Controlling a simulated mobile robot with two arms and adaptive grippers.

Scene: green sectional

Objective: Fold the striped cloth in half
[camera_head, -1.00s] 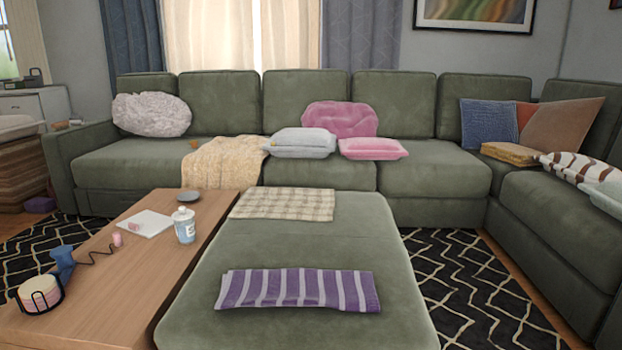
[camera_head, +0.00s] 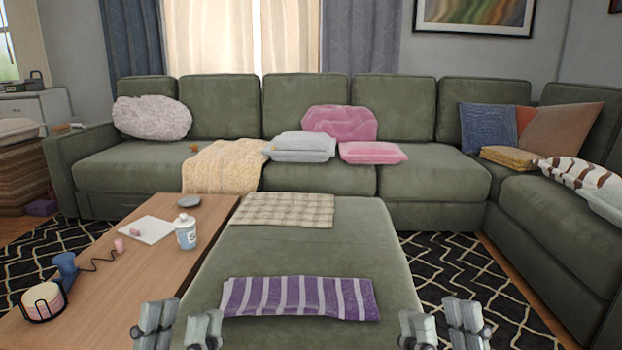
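The striped cloth (camera_head: 298,298), purple with white stripes, lies as a wide flat strip across the near part of the green ottoman (camera_head: 300,255). My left gripper (camera_head: 182,310) is at the bottom edge of the head view, left of the cloth and apart from it. Its two fingers are spread with nothing between them. My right gripper (camera_head: 441,309) is at the bottom edge, right of the cloth and apart from it, also open and empty. The arms behind both grippers are out of frame.
A checked beige cloth (camera_head: 284,210) lies at the ottoman's far end. A wooden table (camera_head: 130,285) on the left holds a white bottle (camera_head: 186,228), a blue item (camera_head: 65,265) and a coaster holder (camera_head: 43,301). The ottoman between the two cloths is bare.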

